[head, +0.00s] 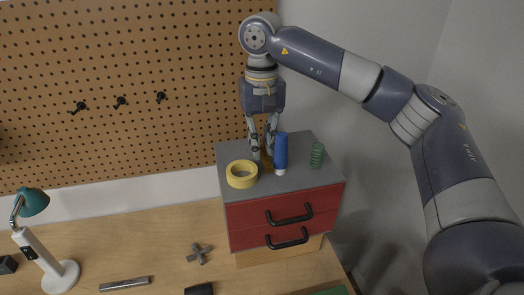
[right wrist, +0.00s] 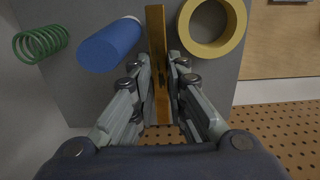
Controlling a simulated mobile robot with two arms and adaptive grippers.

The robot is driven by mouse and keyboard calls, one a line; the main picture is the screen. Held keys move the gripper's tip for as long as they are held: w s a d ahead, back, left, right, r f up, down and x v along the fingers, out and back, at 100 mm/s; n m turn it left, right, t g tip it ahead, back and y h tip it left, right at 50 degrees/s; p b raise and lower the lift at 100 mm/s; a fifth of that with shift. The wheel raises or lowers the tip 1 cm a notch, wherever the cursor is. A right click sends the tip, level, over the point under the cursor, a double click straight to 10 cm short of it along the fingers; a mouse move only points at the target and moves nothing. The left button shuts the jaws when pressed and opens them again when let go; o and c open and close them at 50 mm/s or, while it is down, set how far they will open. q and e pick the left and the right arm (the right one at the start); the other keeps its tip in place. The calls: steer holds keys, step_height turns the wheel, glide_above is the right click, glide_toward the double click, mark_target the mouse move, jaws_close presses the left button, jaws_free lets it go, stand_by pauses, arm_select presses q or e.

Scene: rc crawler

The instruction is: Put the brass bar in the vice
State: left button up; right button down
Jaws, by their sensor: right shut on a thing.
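The brass bar (right wrist: 157,62) lies between the two fingers of my right gripper (right wrist: 161,85) in the right wrist view, and the fingers are shut on it. In the head view, my right gripper (head: 263,152) points down over the grey top of the red drawer cabinet (head: 284,215). Only a small brownish part of the bar (head: 266,161) shows there, low between the fingers and partly hidden. I cannot tell if the bar touches the cabinet top. I cannot make out a vice in either view. My left gripper is not in view.
A yellow tape roll (head: 230,178) stands left of the bar, a blue bottle (head: 281,151) right beside it, and a green spring (head: 317,154) farther right. A pegboard (head: 110,80) rises behind. The wooden bench (head: 150,250) holds a lamp (head: 42,255) and a grey cross-shaped part (head: 199,254).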

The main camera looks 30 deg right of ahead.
mark_target(262, 148)
step_height(262, 148, up, 5)
steer(key=shift+r+b, duration=0.15)
steer(key=shift+b, duration=0.15)
step_height(262, 148, up, 11)
steer(key=p, duration=0.2)
